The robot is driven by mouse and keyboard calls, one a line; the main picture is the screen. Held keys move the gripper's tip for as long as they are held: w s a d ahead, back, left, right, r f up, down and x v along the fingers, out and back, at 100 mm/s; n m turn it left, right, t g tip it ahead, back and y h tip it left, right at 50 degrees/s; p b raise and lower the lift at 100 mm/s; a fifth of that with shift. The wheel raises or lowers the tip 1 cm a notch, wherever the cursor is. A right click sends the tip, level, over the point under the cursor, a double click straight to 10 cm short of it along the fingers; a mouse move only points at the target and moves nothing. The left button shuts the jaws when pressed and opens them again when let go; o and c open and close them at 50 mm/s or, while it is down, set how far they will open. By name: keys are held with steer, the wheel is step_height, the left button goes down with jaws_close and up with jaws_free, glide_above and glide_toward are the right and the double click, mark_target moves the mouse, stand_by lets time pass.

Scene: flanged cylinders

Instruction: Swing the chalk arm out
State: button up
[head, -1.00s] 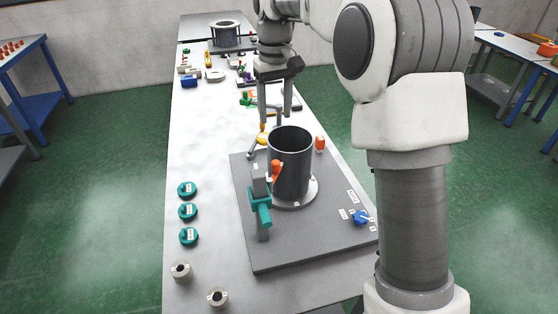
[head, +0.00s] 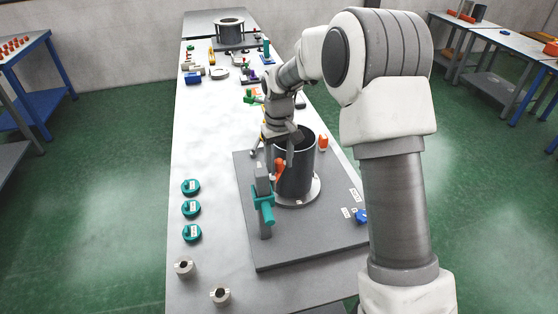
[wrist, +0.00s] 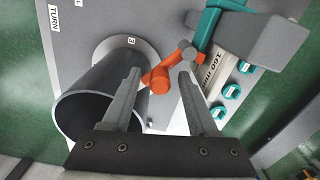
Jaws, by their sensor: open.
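A dark open cylinder (head: 296,175) stands upright on a pale flange on the grey plate; it also shows in the wrist view (wrist: 88,105). Beside it is a teal clamp (head: 264,207) on a grey post, with an orange handle (head: 279,170). In the wrist view the orange handle (wrist: 160,78) lies between my fingertips, with the teal part (wrist: 208,28) beyond. My gripper (wrist: 158,72) is open; contact with the handle cannot be told. In the head view a thin pale rod (head: 254,150) shows behind the cylinder, partly hidden by my gripper (head: 279,152). I cannot tell which part is the chalk arm.
Several teal caps (head: 191,209) and grey rings (head: 184,266) lie on the table's left side. A blue knob (head: 361,216) is at the plate's right, partly behind my arm.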

steer(key=shift+c, duration=0.3)
jaws_close()
stand_by(1.2)
